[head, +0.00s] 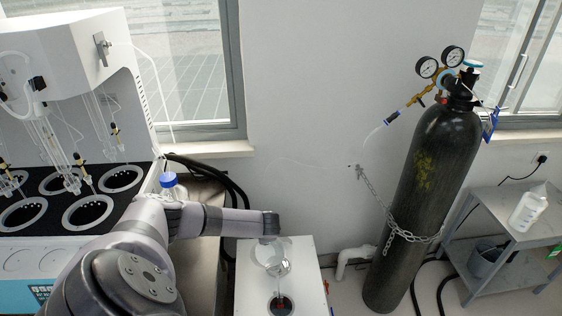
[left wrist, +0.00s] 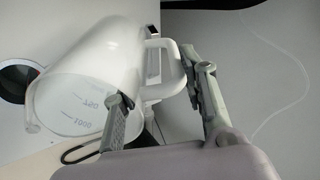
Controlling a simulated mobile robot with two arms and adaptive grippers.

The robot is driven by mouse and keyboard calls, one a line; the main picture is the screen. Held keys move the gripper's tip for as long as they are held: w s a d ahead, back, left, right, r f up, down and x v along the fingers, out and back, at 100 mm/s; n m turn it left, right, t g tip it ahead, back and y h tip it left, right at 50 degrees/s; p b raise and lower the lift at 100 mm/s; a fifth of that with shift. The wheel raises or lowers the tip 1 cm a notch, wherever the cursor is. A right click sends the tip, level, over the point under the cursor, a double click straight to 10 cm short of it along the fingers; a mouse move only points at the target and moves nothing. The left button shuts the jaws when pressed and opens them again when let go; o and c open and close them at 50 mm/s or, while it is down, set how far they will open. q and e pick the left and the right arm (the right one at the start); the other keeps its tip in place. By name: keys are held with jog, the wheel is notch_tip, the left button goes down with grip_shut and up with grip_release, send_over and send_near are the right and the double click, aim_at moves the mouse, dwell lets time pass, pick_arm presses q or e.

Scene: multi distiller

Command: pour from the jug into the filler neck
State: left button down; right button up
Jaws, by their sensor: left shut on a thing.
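The jug (left wrist: 95,70) is whitish and translucent with a graduated scale, and it lies tilted in the left wrist view. My left gripper (left wrist: 157,76) is shut on its handle (left wrist: 172,72). In the head view the jug (head: 272,256) is over the white box, partly hidden by my left arm. The filler neck (head: 280,304) is a dark round opening in the box top, just below the jug's mouth. A pale narrow streak runs between them; I cannot tell whether it is liquid. The neck also shows at the left of the wrist view (left wrist: 14,80). My right gripper is out of view.
The white box (head: 308,275) stands between the distiller (head: 65,40) and a chained black gas cylinder (head: 425,200). A blue-capped bottle (head: 169,181) is behind my left arm. A grey cart (head: 505,235) with a white bottle (head: 528,208) is at the right.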

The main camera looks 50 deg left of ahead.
pick_arm(q)
jog(key=shift+d+r, duration=0.2)
jog(key=shift+d, duration=0.05)
dwell(0.4)
jog(key=shift+s+d+f+t+y+b, duration=0.3)
jog(key=shift+d+f+t+y+b, duration=0.35)
jog(key=shift+y+b, duration=0.5)
dwell(1.8)
jog(key=shift+s+d+f+y+b, duration=0.3)
jog(key=shift+d+f+y+b, duration=0.45)
jog(key=shift+b, duration=0.8)
dwell(2.9)
